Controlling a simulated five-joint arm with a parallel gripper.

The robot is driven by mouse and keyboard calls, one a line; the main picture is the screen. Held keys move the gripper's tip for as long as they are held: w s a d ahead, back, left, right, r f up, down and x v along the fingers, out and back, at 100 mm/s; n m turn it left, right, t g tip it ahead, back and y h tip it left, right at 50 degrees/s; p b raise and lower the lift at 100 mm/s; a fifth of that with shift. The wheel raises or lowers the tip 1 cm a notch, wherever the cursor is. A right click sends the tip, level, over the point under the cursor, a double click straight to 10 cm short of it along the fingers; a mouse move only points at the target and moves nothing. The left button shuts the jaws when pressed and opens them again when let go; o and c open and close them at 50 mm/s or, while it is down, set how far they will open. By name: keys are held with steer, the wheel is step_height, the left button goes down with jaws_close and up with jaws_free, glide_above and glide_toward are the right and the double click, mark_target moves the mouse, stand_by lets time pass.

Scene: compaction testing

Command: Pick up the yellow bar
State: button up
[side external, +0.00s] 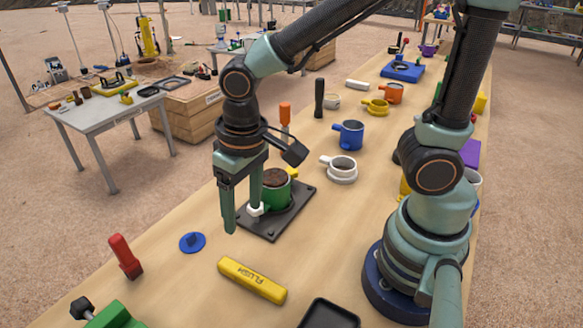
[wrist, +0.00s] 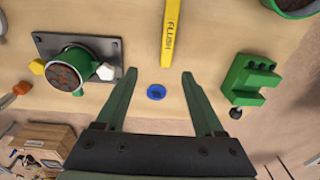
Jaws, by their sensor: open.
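The yellow bar (side external: 252,279) lies flat on the wooden table and has dark lettering that reads FLUSH. In the wrist view the yellow bar (wrist: 171,35) shows at the top middle, beyond my fingertips and roughly in line with the gap between them. My gripper (side external: 240,220) is open and empty, its fingers pointing down above the table, to the upper left of the bar in the side view. In the wrist view the gripper (wrist: 160,74) has its two fingers spread wide. The bar is apart from both fingers.
A green mould with dark soil (side external: 275,190) stands on a dark base plate (side external: 305,195) close behind my gripper. A blue disc (side external: 192,242), a red-handled tool (side external: 125,256), a green block (wrist: 247,79) and a black tray (side external: 329,314) lie around the bar. Table is clear directly around the bar.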

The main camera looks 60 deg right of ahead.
mark_target(250, 276)
steer(key=shift+g, duration=0.4)
steer(key=shift+s+a+f, duration=0.25)
steer(key=shift+a+f, duration=0.1)
steer(key=shift+f, duration=2.1)
steer(key=shift+s+a+f, duration=0.25)
steer(key=shift+a+f, duration=0.1)
steer(key=shift+f, duration=2.1)
steer(key=shift+s+a+f, duration=0.25)
steer(key=shift+a+f, duration=0.1)
steer(key=shift+f, duration=2.1)
jaws_close()
